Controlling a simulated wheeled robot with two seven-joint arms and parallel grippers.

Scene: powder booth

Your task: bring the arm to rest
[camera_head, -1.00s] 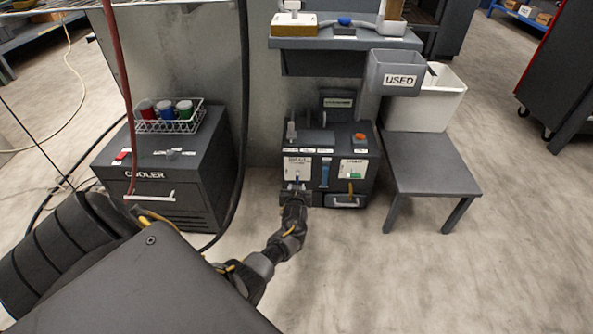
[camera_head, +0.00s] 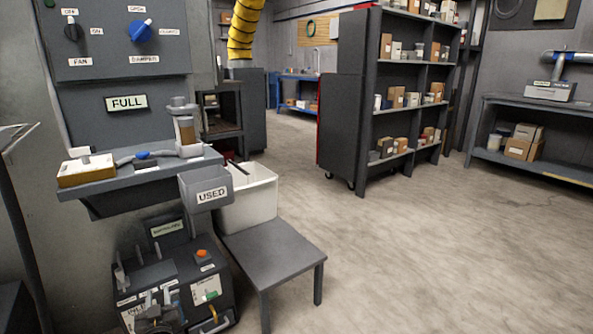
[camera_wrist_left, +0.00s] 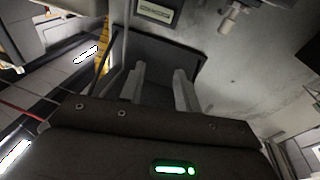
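My left gripper (camera_head: 156,318) shows at the bottom left of the head view, in front of the dark labelled machine (camera_head: 165,270). The picture's lower edge cuts off most of the arm. In the left wrist view the two pale fingers (camera_wrist_left: 160,88) stand apart with nothing visible between them. A dark panel (camera_wrist_left: 155,55) lies behind them. My right gripper is in neither view.
A grey shelf (camera_head: 140,185) and the USED bin (camera_head: 207,188) are above the machine. A shelving unit (camera_head: 345,100) stands farther back. Open floor lies to the right.

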